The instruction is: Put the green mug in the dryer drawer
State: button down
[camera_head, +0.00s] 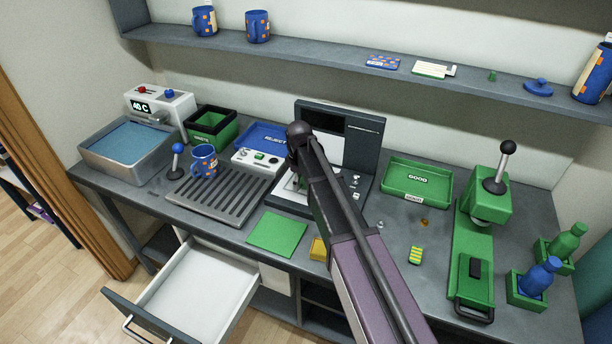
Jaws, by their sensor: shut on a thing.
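No green mug can be made out; the mugs I see are blue with orange patches. One blue mug (204,162) stands upright at the back left of the grey slotted rack (222,192). A drawer (196,290) under the counter at the lower left is pulled out, with a white, empty-looking inside; I see no label naming it as the dryer. My dark arm reaches up from the bottom across the middle, its rounded black joint in front of the press machine. My gripper is not visible, and whatever lies behind the arm is hidden.
Two more blue mugs (257,26) stand on the shelf. A water basin (130,145) and a blue-knobbed lever (177,160) are at left. A green tray (417,180), a green lever press (476,240) and bottles (540,278) are at right. A green mat (277,234) lies at the front.

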jog(key=shift+r, duration=0.15)
notch_tip(320, 180, up, 3)
jog(key=p, duration=0.3)
jog(key=shift+r+p, duration=0.2)
jog(key=shift+p, duration=0.2)
jog(key=s+d, duration=0.2)
jog(key=s, duration=0.5)
jog(key=s+d+r+p, duration=0.1)
jog(key=s+d, duration=0.1)
jog(key=s, duration=0.6)
jog(key=shift+d+r, duration=0.15)
jog(key=shift+d, duration=0.2)
jog(key=shift+s, duration=0.1)
